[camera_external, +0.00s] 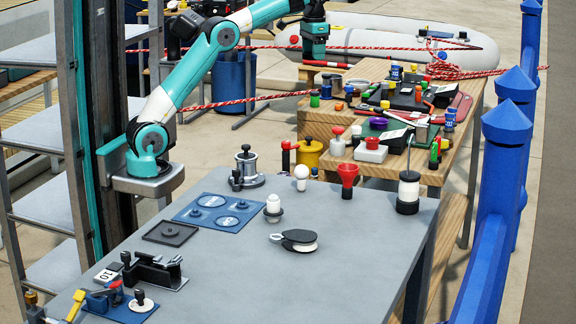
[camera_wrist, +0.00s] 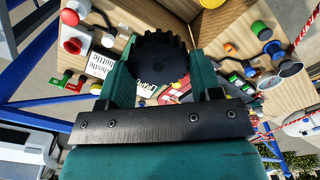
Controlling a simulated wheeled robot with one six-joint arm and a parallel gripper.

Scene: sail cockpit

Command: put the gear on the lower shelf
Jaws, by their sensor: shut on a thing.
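My gripper (camera_external: 314,42) is at the top middle of the external view, over the far side of the wooden stand (camera_external: 312,128). In the wrist view a black toothed gear (camera_wrist: 158,60) sits between the two teal fingers, which are shut on it. The gear is held face-on to the wrist camera; I cannot make it out in the external view. The wooden stand has stepped levels crowded with small items. A metal rack with several shelves (camera_external: 40,205) stands at the left. I cannot tell which level is the lower shelf.
The grey table (camera_external: 340,280) in front holds a blue plate (camera_external: 217,211), a black pulley block (camera_external: 296,241) and small fittings. Blue posts (camera_external: 500,150) line the right. A red-white rope (camera_external: 230,103) and a pale inflatable boat (camera_external: 400,38) lie behind. The grey table's front middle is bare.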

